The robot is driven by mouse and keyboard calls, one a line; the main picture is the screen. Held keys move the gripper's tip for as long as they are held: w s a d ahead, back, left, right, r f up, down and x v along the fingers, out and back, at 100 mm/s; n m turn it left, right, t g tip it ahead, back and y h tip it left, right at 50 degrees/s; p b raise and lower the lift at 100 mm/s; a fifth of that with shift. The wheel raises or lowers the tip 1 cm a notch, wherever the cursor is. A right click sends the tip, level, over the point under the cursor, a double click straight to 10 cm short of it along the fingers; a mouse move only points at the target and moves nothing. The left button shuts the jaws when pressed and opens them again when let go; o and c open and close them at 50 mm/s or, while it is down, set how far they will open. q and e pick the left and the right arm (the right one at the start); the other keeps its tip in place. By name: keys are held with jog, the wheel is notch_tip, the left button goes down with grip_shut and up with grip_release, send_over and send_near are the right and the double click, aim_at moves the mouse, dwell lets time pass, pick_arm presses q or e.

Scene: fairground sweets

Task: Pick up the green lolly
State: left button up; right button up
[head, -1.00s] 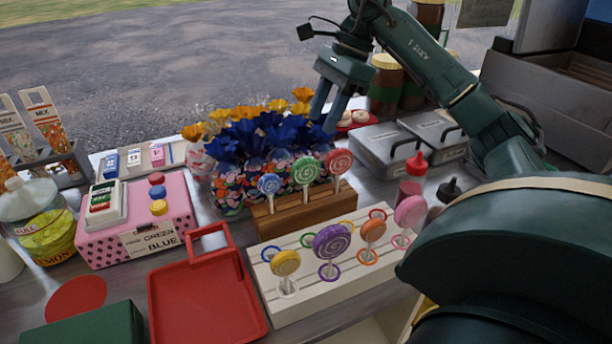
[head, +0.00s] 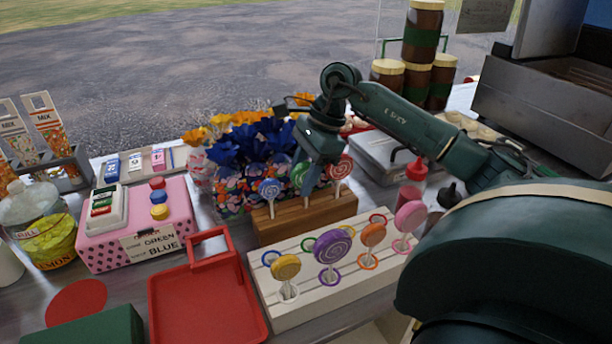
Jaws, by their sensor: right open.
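The green lolly (head: 298,176) stands upright in a small wooden block, between a blue lolly (head: 269,188) and a red lolly (head: 340,167). It is partly hidden by my right gripper (head: 305,174). That gripper is open, pointing down, with its fingers at the green lolly's head. I cannot tell whether they touch it. My left gripper is not in view.
The wooden block (head: 290,226) stands behind a white rack (head: 330,302) of several lollies. Blue and orange flowers (head: 240,142) stand close behind. A red tray (head: 205,305) lies front left, beside a pink box (head: 130,245). Metal lidded containers (head: 385,150) are at right.

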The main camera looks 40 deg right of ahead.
jog(key=shift+c, duration=0.2)
grip_shut()
jog(key=shift+r, duration=0.1)
dwell(0.4)
notch_tip(320, 180, up, 10)
jog(key=shift+f, duration=0.1)
dwell(0.4)
dwell(0.4)
